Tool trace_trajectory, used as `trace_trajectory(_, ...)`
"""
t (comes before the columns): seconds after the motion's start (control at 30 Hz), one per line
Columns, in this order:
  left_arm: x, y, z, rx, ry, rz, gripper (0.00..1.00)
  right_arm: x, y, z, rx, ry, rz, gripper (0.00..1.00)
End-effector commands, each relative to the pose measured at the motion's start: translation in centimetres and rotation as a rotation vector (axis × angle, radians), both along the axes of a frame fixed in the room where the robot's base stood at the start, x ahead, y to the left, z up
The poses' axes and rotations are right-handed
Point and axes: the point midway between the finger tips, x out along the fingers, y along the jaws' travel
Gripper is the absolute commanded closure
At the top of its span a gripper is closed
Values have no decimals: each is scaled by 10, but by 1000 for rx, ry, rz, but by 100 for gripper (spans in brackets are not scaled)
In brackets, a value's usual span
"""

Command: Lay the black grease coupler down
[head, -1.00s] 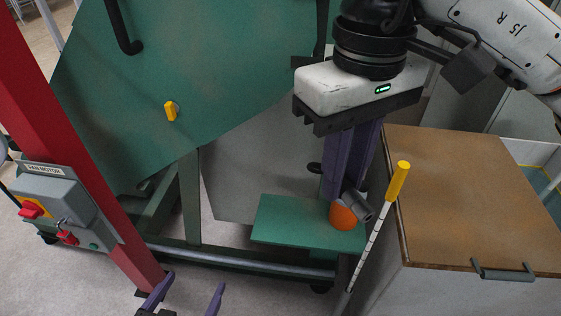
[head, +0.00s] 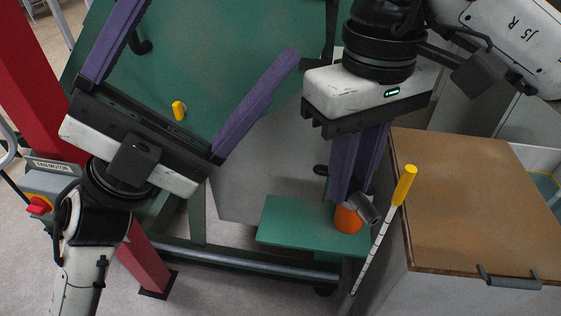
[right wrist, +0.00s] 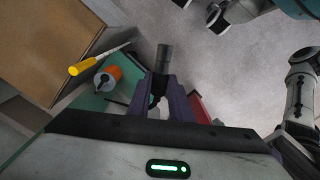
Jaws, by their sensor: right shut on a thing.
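The black grease coupler (head: 364,208) looks like a short dark grey cylinder. My right gripper (head: 357,192) is shut on it and points down over the green shelf (head: 285,222). In the right wrist view the coupler (right wrist: 163,58) sticks out past the fingertips of the right gripper (right wrist: 164,84). In the head view it overlaps an orange round thing (head: 347,219) on the shelf; in the right wrist view the two appear apart. My left gripper (head: 215,30) is wide open and empty, in front of the green panel.
A yellow-handled rod (head: 404,185) leans beside the brown-topped cabinet (head: 475,190), just right of the shelf. A red post (head: 145,262) with a switch box (head: 48,185) stands at left. A yellow knob (head: 179,110) sits on the green panel (head: 215,75). The shelf's left part is clear.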

Motion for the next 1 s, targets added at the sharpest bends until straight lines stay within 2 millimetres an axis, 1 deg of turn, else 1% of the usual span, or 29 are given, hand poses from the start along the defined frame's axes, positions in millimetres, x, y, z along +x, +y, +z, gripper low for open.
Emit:
trace_trajectory(0.03, -24, -14, 15, 59, -121, -34, 16, 0, 0, 0, 0, 0, 0, 100)
trace_trajectory(0.07, -39, -23, 20, 101, -191, -54, 16, 0, 0, 0, 0, 0, 0, 100)
trace_trajectory(0.1, -59, -35, 25, 162, -288, -80, 16, 0, 0, 0, 0, 0, 0, 100)
trace_trajectory(0.17, -85, -51, 24, 257, -424, -115, 16, 0, 0, 0, 0, 0, 0, 100)
trace_trajectory(0.2, -101, -62, 20, 327, -512, -136, 16, 0, 0, 0, 0, 0, 0, 100)
trace_trajectory(0.27, -121, -76, 10, 437, -640, -161, 16, 0, 0, 0, 0, 0, 0, 100)
trace_trajectory(0.3, -131, -83, 1, 511, -722, -172, 16, 0, 0, 0, 0, 0, 0, 100)
trace_trajectory(0.37, -143, -92, -15, 630, -841, -183, 16, 0, 0, 0, 0, 0, 0, 100)
trace_trajectory(0.4, -147, -96, -26, 713, -915, -186, 16, 0, 0, 0, 0, -1, 0, 100)
trace_trajectory(0.47, -149, -100, -44, 841, -1022, -180, 16, 0, 0, 0, 0, 0, 0, 100)
trace_trajectory(0.53, -145, -100, -63, 995, -1138, -162, 16, 0, 0, 0, 0, 0, 0, 100)
trace_trajectory(0.6, -134, -96, -79, 1153, -1235, -128, 16, 0, 0, 0, 0, -1, 0, 100)
trace_trajectory(0.7, -113, -85, -93, 1360, -1343, -60, 16, 0, 0, 0, 0, -1, 0, 100)
trace_trajectory(0.8, -91, -72, -98, 1533, -1411, 18, 16, 0, 0, 0, 0, -1, 0, 100)
trace_trajectory(0.9, -74, -60, -97, 1658, -1446, 82, 16, 0, 0, 0, 0, 0, 0, 100)
trace_trajectory(1.0, -65, -53, -95, 1730, -1461, 124, 16, 0, 0, 0, 0, 0, 0, 100)
